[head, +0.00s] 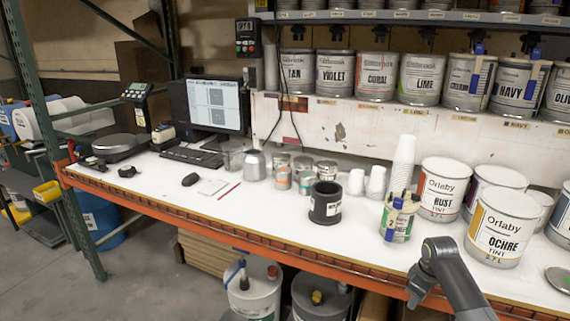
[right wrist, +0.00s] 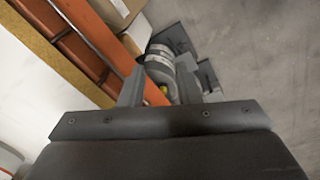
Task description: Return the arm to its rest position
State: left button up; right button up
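My right arm comes in from the bottom right of the head view, and its dark grey right gripper (head: 416,292) points down in front of the bench's front edge. In the right wrist view the two fingers of the right gripper (right wrist: 160,88) stand apart with nothing between them. Past the fingers are the orange bench beam and the concrete floor. My left gripper is in neither view.
The white workbench (head: 270,215) has an orange front beam (head: 240,234). Near my right arm stand a small labelled can (head: 397,222), the Rust can (head: 436,195) and the Ochre can (head: 497,232). Buckets (head: 252,292) stand under the bench.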

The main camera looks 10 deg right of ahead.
jog(key=s+a+f+m, duration=0.1)
jog(key=s+f, duration=0.6)
jog(key=f, duration=0.3)
jog(key=s+a+f+m+h, duration=0.1)
jog(key=s+f+m, duration=0.1)
jog(key=s+f, duration=0.65)
jog(key=s+f+m, duration=0.1)
jog(key=s+f, duration=0.5)
jog(key=f, duration=0.6)
jog(key=s+a+f+m, duration=0.1)
jog(key=s+a+f, duration=0.2)
jog(key=s, duration=0.7)
jog(key=s+a+f+m, duration=0.1)
jog(key=s+a+f, duration=0.3)
jog(key=s, duration=0.6)
jog(key=s+a+f, duration=0.3)
jog(key=s+f, duration=0.1)
jog(key=s, duration=0.6)
jog(key=shift+a+f+m+g, duration=0.3)
jog(key=shift+a+m, duration=0.1)
